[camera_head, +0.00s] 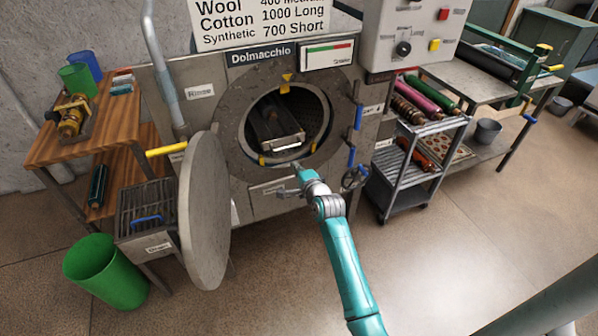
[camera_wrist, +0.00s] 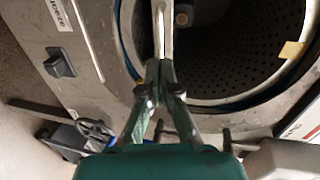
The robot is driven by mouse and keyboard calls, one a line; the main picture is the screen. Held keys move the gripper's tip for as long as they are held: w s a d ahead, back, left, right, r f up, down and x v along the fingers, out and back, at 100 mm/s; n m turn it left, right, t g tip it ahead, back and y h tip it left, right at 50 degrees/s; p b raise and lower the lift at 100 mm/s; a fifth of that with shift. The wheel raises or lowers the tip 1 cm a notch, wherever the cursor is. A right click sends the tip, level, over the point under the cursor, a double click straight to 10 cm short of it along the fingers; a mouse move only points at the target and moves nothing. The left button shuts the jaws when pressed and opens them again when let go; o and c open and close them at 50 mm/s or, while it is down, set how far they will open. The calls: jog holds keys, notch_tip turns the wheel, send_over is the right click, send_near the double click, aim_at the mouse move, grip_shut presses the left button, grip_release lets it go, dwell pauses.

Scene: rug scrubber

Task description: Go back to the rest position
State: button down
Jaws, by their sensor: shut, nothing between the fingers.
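My gripper (camera_head: 296,166) is at the lower rim of the open drum of the machine (camera_head: 231,87). In the wrist view my gripper (camera_wrist: 161,15) is shut, its fingers together with nothing between them. Inside the drum sits a dark tray-like piece (camera_head: 276,126) with a bright front edge. The wrist view looks into the perforated drum (camera_wrist: 240,50), with the fingers in front of its opening. The round door (camera_head: 204,212) stands swung open to the left.
A wooden shelf table (camera_head: 50,150) and a green bin (camera_head: 105,272) are on the left. A wheeled rack (camera_head: 408,175) with rollers stands close on the right, beside a bench (camera_head: 468,82). A handwheel (camera_head: 354,178) sticks out below the drum's right side. The front floor is clear.

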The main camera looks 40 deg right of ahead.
jog(key=shift+v, duration=1.05)
jog(key=s+a+f+n, duration=0.3)
jog(key=s+a, duration=0.3)
jog(key=s, duration=0.3)
jog(key=s+a+f+n+y, duration=0.1)
jog(key=s+a+f+n, duration=0.2)
jog(key=s+a, duration=0.35)
jog(key=s+a+f+n, duration=0.3)
jog(key=s+a, duration=0.1)
jog(key=s, duration=0.7)
jog(key=s+a+r+n+y, duration=0.1)
jog(key=s+r+n, duration=0.3)
jog(key=s, duration=0.4)
jog(key=s+a+r+n+y, duration=0.1)
jog(key=s+a+r+n, duration=0.3)
jog(key=s, duration=0.4)
jog(key=s+a+r+n+y, duration=0.1)
jog(key=s+a+r+n, duration=0.2)
jog(key=s, duration=0.6)
jog(key=shift+r+n, duration=0.5)
jog(key=shift+r, duration=0.35)
jog(key=shift+s+a, duration=0.1)
jog(key=shift+a, duration=0.05)
